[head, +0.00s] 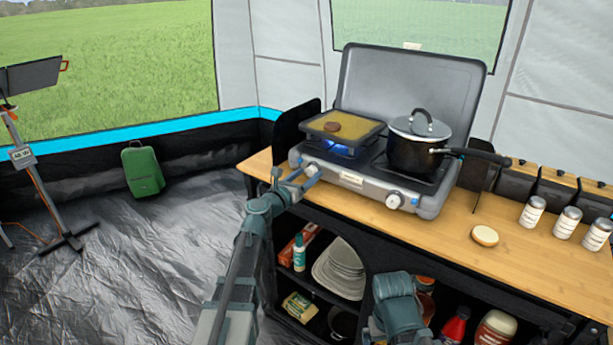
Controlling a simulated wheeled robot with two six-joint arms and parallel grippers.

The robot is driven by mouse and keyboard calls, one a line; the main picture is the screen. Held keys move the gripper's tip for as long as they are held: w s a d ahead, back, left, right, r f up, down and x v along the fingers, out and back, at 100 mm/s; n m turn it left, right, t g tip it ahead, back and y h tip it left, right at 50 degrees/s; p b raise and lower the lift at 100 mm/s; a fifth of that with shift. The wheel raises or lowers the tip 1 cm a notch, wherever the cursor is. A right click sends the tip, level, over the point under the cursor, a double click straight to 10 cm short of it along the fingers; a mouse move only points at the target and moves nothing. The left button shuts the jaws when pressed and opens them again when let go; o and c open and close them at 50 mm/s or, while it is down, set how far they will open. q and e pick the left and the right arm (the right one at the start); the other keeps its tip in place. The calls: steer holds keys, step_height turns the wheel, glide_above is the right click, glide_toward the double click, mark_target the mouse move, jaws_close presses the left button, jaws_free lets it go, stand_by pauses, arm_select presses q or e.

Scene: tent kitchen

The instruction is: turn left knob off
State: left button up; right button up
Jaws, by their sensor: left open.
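The two-burner camping stove (352,180) stands on the wooden counter with its lid up. Its left knob (312,170) is on the front panel, partly covered by my left gripper (303,175). My left gripper is open, with its fingertips at the left knob; I cannot tell whether they touch it. A blue flame (340,147) burns under the square pan (328,138) on the left burner. The right knob (394,201) is uncovered. Part of my right arm shows low in the picture, but its gripper fingers do not.
A lidded black pot (413,150) is on the right burner, its handle pointing right. A bun half (485,236) and several shakers (567,222) are on the counter (440,233). Open floor (130,270) lies to the left.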

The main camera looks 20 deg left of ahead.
arm_select(q)
jaws_close()
stand_by(0.3)
steer(key=m, duration=0.4)
steer(key=shift+m+b, duration=0.3)
steer(key=shift+m, duration=0.1)
steer(key=m, duration=0.5)
steer(key=shift+f+m, duration=0.1)
steer(key=shift+m, duration=0.2)
steer(key=m, duration=0.5)
steer(key=shift+m+h+b, duration=0.3)
steer(key=shift+h+b, duration=0.1)
steer(key=m, duration=0.5)
steer(key=shift+h, duration=0.3)
